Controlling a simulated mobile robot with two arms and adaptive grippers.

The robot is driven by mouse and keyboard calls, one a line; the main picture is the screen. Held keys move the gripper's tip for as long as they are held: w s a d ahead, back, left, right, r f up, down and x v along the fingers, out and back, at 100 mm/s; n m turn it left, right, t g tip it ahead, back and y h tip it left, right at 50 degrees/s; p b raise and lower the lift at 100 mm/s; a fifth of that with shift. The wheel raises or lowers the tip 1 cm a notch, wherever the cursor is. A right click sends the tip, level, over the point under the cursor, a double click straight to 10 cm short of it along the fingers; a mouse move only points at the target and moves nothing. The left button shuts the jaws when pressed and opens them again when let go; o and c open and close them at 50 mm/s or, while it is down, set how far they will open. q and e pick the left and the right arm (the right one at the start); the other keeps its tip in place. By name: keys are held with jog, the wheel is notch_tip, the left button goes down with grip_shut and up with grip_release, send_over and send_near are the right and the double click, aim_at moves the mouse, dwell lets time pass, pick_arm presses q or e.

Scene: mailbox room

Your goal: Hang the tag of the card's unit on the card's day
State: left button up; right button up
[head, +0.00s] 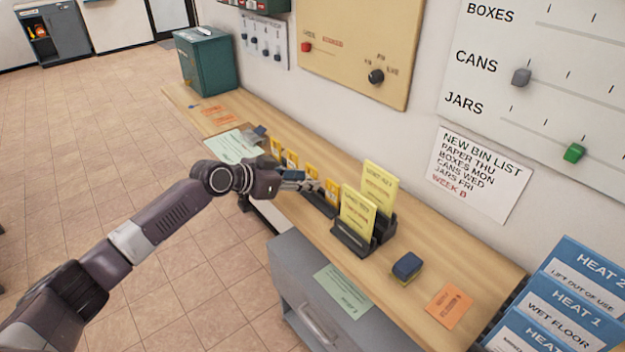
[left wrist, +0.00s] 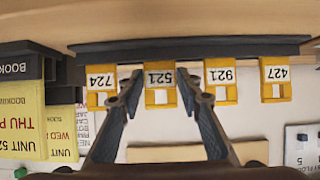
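Several yellow tags hang in a row from a dark rack (left wrist: 190,47) in the left wrist view, which appears upside down. Their labels look like 724 (left wrist: 101,82), 521 (left wrist: 160,82), 921 (left wrist: 221,80) and 427 (left wrist: 276,78). My left gripper (left wrist: 158,80) is open, its fingers on either side of the 521 tag with gaps visible. In the head view the left gripper (head: 300,182) is at the rack on the counter. A yellow card (left wrist: 22,125) reads UNIT 52 and THU, partly cut off. Two yellow cards (head: 358,215) stand in dark holders. The right gripper is not in view.
A white board with several dark knobs or pegs (head: 263,42) is on the wall. The wooden counter (head: 420,270) holds a blue and yellow sponge-like block (head: 407,267), an orange note (head: 449,305) and a green box (head: 207,62). Blue signs (head: 575,290) stand at lower right.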

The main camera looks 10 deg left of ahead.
aim_at(312, 174)
pick_arm(q)
jog(key=c, duration=0.5)
jog(key=shift+r, duration=0.1)
jog(key=shift+r+p, duration=1.1)
jog(key=shift+r, duration=0.35)
jog(key=shift+s+a, duration=0.15)
jog(key=shift+s+a, duration=0.5)
jog(key=shift+s, duration=0.1)
jog(key=shift+s+a, duration=0.25)
jog(key=shift+s, duration=0.15)
